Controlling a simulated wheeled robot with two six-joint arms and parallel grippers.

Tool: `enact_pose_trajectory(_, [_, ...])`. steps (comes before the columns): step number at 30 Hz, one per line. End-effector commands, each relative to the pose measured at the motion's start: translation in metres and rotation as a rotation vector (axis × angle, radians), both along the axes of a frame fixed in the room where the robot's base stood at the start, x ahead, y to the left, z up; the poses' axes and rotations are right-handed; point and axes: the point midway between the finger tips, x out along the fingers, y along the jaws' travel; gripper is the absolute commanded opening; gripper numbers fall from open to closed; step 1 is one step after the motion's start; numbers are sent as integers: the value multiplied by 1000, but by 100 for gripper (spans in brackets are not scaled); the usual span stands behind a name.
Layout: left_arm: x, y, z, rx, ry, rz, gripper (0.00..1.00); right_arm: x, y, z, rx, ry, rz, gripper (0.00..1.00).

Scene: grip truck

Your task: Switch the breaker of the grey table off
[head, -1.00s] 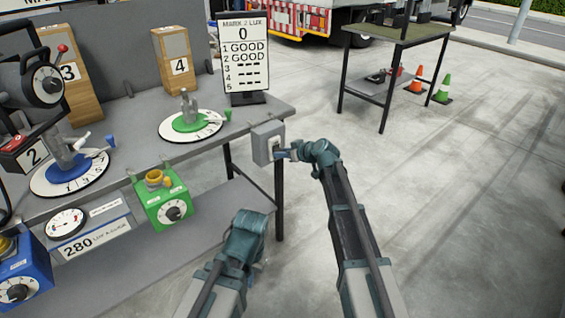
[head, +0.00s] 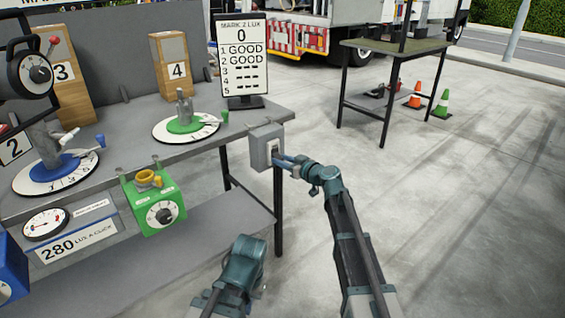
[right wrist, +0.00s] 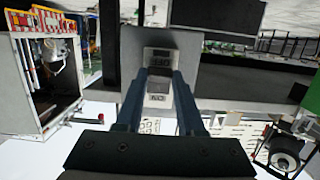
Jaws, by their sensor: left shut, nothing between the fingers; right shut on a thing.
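The grey breaker box (head: 260,150) is fixed to the front right corner of the grey table (head: 205,147). My right gripper (head: 280,160) is at the box's right face, shut on the breaker switch. In the right wrist view, its two fingers (right wrist: 160,90) lie on either side of the switch (right wrist: 159,86) on the pale plate (right wrist: 187,62). My left gripper (head: 246,250) is shut and empty, low in the head view, apart from the table.
A sign (head: 241,60), dials with blue and green centres (head: 185,125), and wooden blocks (head: 172,65) stand on the table. A green box (head: 153,205) hangs at its front edge. An olive table (head: 395,50) and cones (head: 441,105) stand behind. The floor at right is clear.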

Motion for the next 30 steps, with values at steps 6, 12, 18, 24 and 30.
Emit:
enact_pose_trajectory(6, [0,0,0,0,0,0,0,0,0,0,-1,1,0,45])
enact_pose_trajectory(12, [0,0,0,0,0,0,0,0,0,0,-1,1,0,68])
enact_pose_trajectory(18, [0,0,0,0,0,0,0,0,0,0,-1,1,0,68])
enact_pose_trajectory(24, [0,0,5,-1,0,0,0,-17,-11,5,0,1,-1,68])
enact_pose_trajectory(30, [0,0,14,-2,1,1,0,-53,-36,13,-1,1,-2,68])
